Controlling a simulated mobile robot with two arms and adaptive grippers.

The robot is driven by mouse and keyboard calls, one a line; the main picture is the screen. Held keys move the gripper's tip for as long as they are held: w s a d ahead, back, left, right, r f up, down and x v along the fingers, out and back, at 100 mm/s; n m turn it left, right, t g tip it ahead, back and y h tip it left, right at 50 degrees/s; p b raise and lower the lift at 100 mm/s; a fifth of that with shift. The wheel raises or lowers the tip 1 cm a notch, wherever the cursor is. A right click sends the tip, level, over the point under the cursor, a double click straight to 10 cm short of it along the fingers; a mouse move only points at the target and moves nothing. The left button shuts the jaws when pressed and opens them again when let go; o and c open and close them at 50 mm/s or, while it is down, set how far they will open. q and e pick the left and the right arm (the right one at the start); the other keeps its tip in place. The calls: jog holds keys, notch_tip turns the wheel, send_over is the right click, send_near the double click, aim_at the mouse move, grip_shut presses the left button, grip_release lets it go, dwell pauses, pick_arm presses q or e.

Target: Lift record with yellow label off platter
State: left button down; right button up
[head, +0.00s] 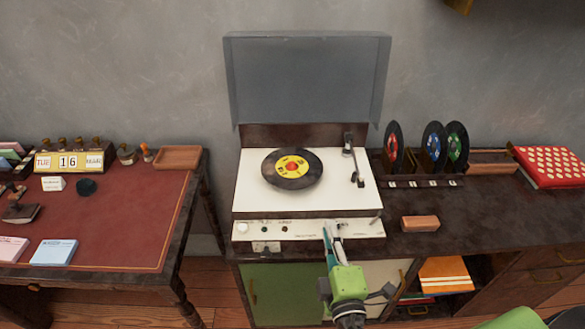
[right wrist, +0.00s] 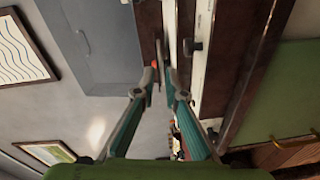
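The black record with a yellow label and red centre (head: 283,179) lies flat on the platter of the record player (head: 250,192); the platter under it is hidden. In the right wrist view the record (right wrist: 159,50) shows nearly edge-on, as a thin dark strip. My right gripper (head: 331,231) is in front of the player's control panel, to the right of and nearer than the record. In the right wrist view its fingertips (right wrist: 161,76) are a small gap apart, lined up with the record's edge. The gripper looks empty and apart from the record. My left gripper is not in view.
The clear lid (head: 307,80) stands open behind. The tonearm (head: 354,165) is right of the record. Several records (head: 433,146) stand in a rack at right, near a brick-coloured block (head: 420,223). A desk (head: 130,215) is at left.

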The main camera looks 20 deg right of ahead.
jog(key=a+n+t+y, duration=0.1)
jog(key=a+n+y, duration=0.1)
jog(key=a+n, duration=0.15)
jog(key=p, duration=0.3)
send_near(297, 203)
jog(key=shift+y, duration=0.3)
jog(key=w+r, duration=0.2)
jog(key=w, duration=0.1)
jog(key=w+r, duration=0.1)
jog(key=w, duration=0.1)
jog(key=shift+d+r, duration=0.25)
jog(key=shift+r, duration=0.05)
jog(key=shift+w+r, duration=0.1)
jog(key=shift+w, duration=0.2)
jog(key=w+p, duration=0.1)
jog(key=w, duration=0.2)
jog(key=shift+w+d+r+p, duration=0.1)
jog(key=shift+w+d+p, duration=0.1)
jog(key=shift+w+p, duration=0.2)
jog(key=shift+w, duration=0.4)
grip_shut()
